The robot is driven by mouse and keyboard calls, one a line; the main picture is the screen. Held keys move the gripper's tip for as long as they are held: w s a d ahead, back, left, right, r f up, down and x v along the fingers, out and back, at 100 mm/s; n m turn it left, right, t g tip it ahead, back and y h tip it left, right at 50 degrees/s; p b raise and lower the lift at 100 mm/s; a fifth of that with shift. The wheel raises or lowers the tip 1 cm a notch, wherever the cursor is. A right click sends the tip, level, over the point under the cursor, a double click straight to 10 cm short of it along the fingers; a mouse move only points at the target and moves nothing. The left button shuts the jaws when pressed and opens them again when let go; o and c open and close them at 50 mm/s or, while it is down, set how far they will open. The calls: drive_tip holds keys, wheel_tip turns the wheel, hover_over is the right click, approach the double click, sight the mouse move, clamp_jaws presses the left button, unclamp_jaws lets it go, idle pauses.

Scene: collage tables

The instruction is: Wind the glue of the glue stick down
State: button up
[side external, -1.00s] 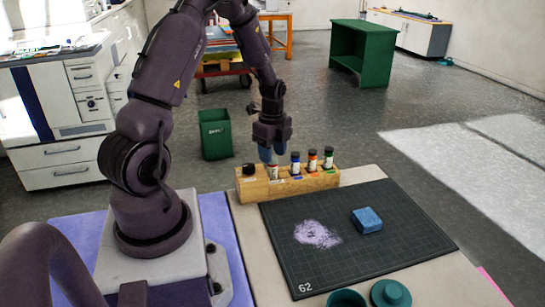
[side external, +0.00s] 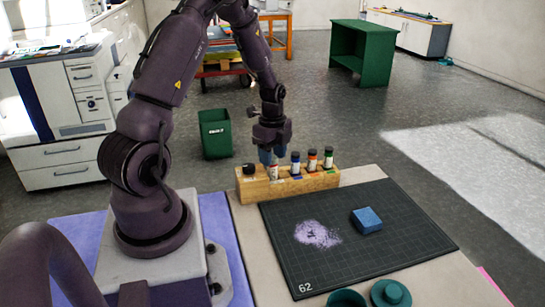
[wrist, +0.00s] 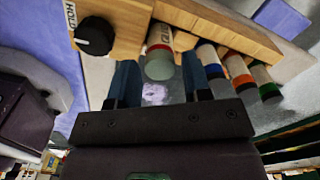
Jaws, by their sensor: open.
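A glue stick with a pale body and a red band (wrist: 160,50) stands in the wooden rack (side external: 312,183). It also shows just under my gripper in the side view (side external: 274,173). My gripper (side external: 271,157) points down over the rack, open and empty. In the wrist view its two blue fingers (wrist: 157,80) are apart, one to each side of the stick's pale end. I cannot tell whether they touch it. A black knob (wrist: 95,36) sits at the left end of the rack beside the word HOLD. Any glue at the stick's end cannot be made out.
Tubes with blue (side external: 295,164), orange (side external: 312,161) and green (side external: 328,160) bands stand right of the stick. A dark cutting mat (side external: 400,245) holds a blue block (side external: 367,220) and a pale purple patch (side external: 317,234). Two teal round pieces lie at the front edge.

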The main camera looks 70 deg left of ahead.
drive_tip(key=shift+c, duration=0.3)
drive_tip(key=c, duration=0.5)
drive_tip(key=shift+o, duration=0.2)
drive_tip(key=n, duration=0.4)
drive_tip(key=shift+n, duration=0.4)
drive_tip(key=n, duration=0.4)
drive_tip(key=shift+n, duration=0.3)
